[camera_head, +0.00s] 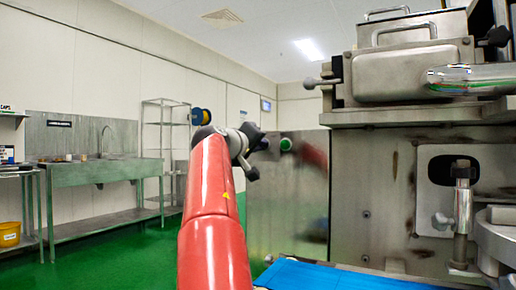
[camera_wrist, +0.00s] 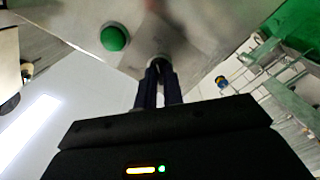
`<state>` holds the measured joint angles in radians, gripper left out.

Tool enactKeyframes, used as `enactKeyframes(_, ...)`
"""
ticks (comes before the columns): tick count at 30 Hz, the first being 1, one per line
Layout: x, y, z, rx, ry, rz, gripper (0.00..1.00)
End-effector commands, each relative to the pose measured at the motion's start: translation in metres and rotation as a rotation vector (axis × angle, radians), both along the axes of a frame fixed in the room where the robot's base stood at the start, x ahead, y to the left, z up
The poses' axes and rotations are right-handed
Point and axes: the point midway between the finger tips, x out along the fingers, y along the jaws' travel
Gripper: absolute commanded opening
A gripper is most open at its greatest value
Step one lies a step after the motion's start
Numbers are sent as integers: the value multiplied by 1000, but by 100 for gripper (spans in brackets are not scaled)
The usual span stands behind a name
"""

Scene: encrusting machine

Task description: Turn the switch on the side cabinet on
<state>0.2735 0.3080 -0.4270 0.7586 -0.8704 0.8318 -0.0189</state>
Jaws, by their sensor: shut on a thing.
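The side cabinet (camera_head: 288,205) is a metal box with a shiny front, standing left of the large machine. It also fills the upper part of the wrist view (camera_wrist: 205,45). A green round button (camera_head: 286,144) sits on it and shows large in the wrist view (camera_wrist: 114,38). Beside the button, a small dark switch (camera_wrist: 158,61) is mostly hidden by my fingertips. My gripper (camera_wrist: 158,72) is shut on this switch, its two dark fingers close together. In the head view, my gripper (camera_head: 262,143) is small and dark against the cabinet, and the switch cannot be made out.
The large steel machine (camera_head: 380,170) stands close on the right, with a blue belt (camera_head: 325,277) low in front. The green floor (camera_head: 110,250) between is clear.

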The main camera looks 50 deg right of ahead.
Motion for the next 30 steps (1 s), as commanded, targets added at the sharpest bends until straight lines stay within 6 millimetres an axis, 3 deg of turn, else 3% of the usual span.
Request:
enactKeyframes(10,1,0,-3,44,-131,-2,0)
enactKeyframes(26,0,-1,-3,52,-155,-3,0)
enactKeyframes(27,0,-1,-3,52,-155,-3,10)
enactKeyframes(30,0,-1,-2,51,-155,-2,23)
